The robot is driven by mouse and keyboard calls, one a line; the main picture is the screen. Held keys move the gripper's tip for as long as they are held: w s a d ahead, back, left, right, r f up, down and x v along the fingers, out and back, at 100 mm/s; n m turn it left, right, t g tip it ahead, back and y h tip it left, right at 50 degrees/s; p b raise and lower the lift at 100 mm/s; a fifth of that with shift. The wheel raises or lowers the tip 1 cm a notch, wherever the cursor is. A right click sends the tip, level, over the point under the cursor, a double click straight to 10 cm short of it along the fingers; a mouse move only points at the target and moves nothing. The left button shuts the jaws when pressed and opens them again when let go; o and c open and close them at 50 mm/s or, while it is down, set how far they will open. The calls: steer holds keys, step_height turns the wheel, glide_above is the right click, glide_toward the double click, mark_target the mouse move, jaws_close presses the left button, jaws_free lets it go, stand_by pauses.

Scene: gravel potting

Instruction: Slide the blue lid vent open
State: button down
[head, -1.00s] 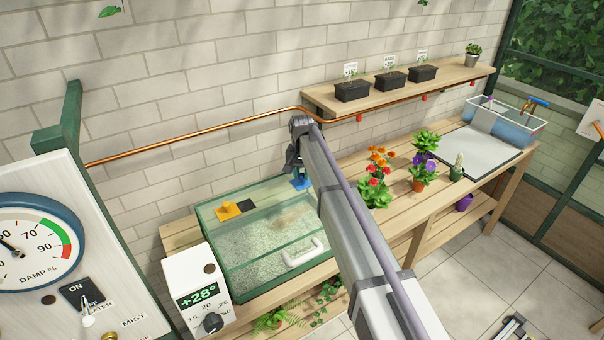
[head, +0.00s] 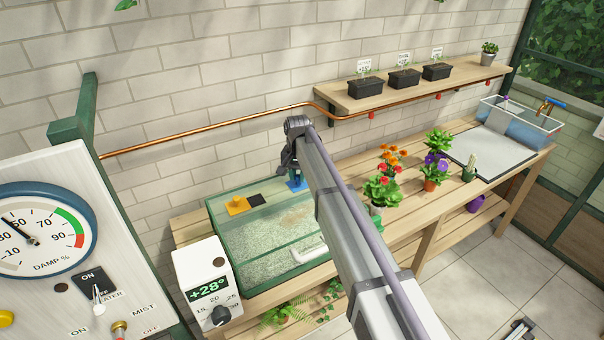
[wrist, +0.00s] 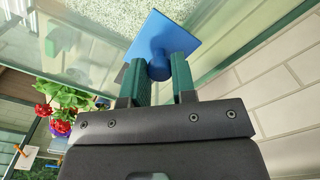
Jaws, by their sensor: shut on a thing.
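The blue lid vent (head: 297,185) sits at the back right of the glass tank's lid, partly hidden by my arm in the head view. In the wrist view the vent is a flat blue plate (wrist: 165,40) with a round blue knob (wrist: 158,68). My gripper (wrist: 160,75) is shut on this knob, with one green finger on each side of it. In the head view my gripper (head: 291,165) is small and partly hidden above the vent. The glass tank (head: 225,256) holds pale gravel. Whether an opening shows under the blue plate is hard to tell.
A yellow vent (head: 238,205) with a dark square (head: 256,199) beside it is on the lid's back left. A white handle (head: 310,252) is at the front. A thermostat box (head: 196,268) stands before the tank; flowers (head: 380,188) stand to the right.

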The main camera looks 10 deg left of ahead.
mark_target(297, 176)
steer(key=c, duration=0.9)
jaws_free()
steer(key=shift+s+a, duration=0.15)
steer(key=shift+a, duration=0.1)
step_height(297, 176, up, 11)
steer(key=p, duration=1.1)
steer(key=shift+f, duration=0.1)
